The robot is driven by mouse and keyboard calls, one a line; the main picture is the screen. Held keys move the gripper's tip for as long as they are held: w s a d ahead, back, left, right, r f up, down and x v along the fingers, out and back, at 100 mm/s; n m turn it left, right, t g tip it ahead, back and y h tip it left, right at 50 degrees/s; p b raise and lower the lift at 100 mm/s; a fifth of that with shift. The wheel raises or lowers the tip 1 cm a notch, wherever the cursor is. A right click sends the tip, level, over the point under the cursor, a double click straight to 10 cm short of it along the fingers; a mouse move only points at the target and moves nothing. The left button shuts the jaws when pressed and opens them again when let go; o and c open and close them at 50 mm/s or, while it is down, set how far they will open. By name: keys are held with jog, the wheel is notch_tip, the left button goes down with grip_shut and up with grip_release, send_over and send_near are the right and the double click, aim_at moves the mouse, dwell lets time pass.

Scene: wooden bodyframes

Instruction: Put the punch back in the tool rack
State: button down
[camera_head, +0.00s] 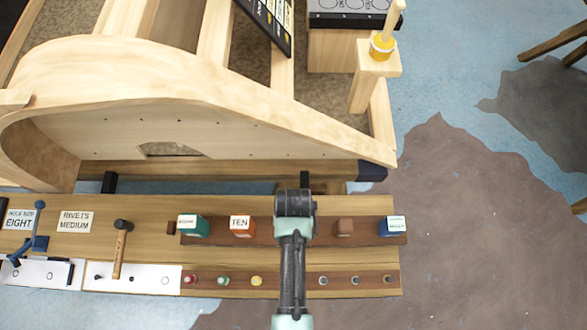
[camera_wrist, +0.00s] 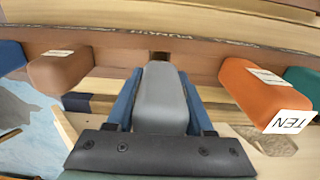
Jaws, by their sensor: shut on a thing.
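My gripper (camera_wrist: 160,85) has its blue fingers on both sides of a grey block-shaped tool, the punch (camera_wrist: 162,108). In the head view, my wrist hides the fingers and the punch. The tool rack (camera_head: 364,238) is a dark brown strip on the wooden bench, with coloured blocks in it. In the wrist view, the far end of the punch is close to a dark opening in the rack (camera_wrist: 210,68), below upside-down lettering that appears to read PUNCH. I cannot tell whether the punch touches the rack.
An orange TEN block (camera_head: 243,227) and a green block (camera_head: 194,226) stand left of my arm. A brown block (camera_head: 344,227) and a blue block (camera_head: 392,226) stand right. A hammer (camera_head: 121,250) lies left. A large curved wooden frame (camera_head: 230,95) rises behind the bench.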

jog(key=shift+f, duration=1.9)
jog(key=shift+f, duration=0.15)
jog(key=shift+f+b, duration=0.25)
jog(key=shift+b, duration=0.1)
jog(key=shift+c, duration=1.4)
grip_release()
jog(key=shift+r, duration=0.1)
